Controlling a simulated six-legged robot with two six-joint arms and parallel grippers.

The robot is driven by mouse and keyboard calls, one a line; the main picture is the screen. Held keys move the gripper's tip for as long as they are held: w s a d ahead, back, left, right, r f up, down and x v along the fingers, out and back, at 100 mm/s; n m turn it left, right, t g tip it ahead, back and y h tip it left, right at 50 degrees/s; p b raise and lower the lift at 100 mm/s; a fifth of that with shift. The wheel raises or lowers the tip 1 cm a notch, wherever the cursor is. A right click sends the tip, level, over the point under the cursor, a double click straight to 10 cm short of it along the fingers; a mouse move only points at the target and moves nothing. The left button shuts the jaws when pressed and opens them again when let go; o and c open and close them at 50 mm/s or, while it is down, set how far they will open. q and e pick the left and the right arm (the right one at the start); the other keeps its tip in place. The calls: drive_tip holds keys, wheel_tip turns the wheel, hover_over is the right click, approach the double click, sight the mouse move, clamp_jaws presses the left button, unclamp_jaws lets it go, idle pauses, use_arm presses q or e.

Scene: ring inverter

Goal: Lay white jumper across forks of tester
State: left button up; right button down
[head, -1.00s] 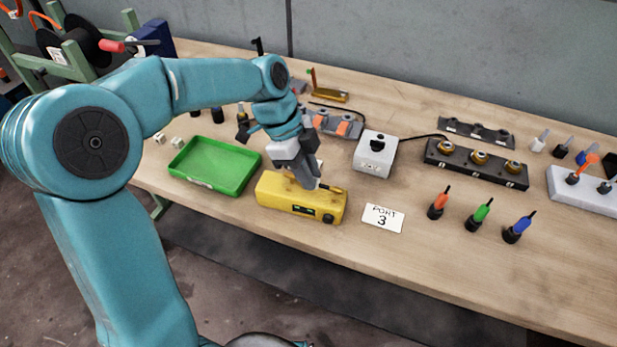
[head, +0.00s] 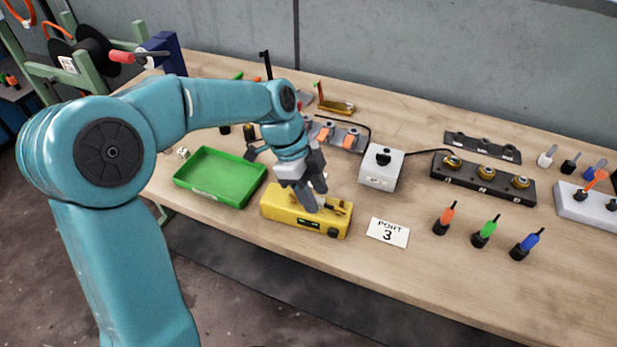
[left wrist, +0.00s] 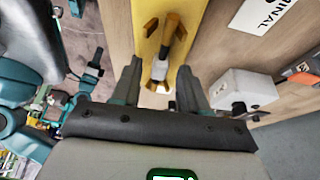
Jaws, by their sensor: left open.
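The yellow tester (head: 290,215) sits near the bench's front edge, left of the PORT 3 card. Its upright forks (left wrist: 173,22) show in the left wrist view. A small white piece with a dark stem, which looks like the white jumper (left wrist: 159,71), lies between the forks there, its white end at the nearer fork. My left gripper (head: 313,198) is over the tester, open, with one finger on each side of the white piece and a gap visible. In the head view the gripper hides the jumper. My right gripper is not in view.
A green tray (head: 222,178) is left of the tester. A white box with a black knob (head: 381,168) stands behind it to the right. The PORT 3 card (head: 388,232) and several coloured plugs (head: 485,234) are to the right. The front bench strip is clear.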

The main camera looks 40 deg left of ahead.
use_arm(q)
drive_tip(key=v, duration=1.2)
drive_tip(key=shift+p, duration=0.35)
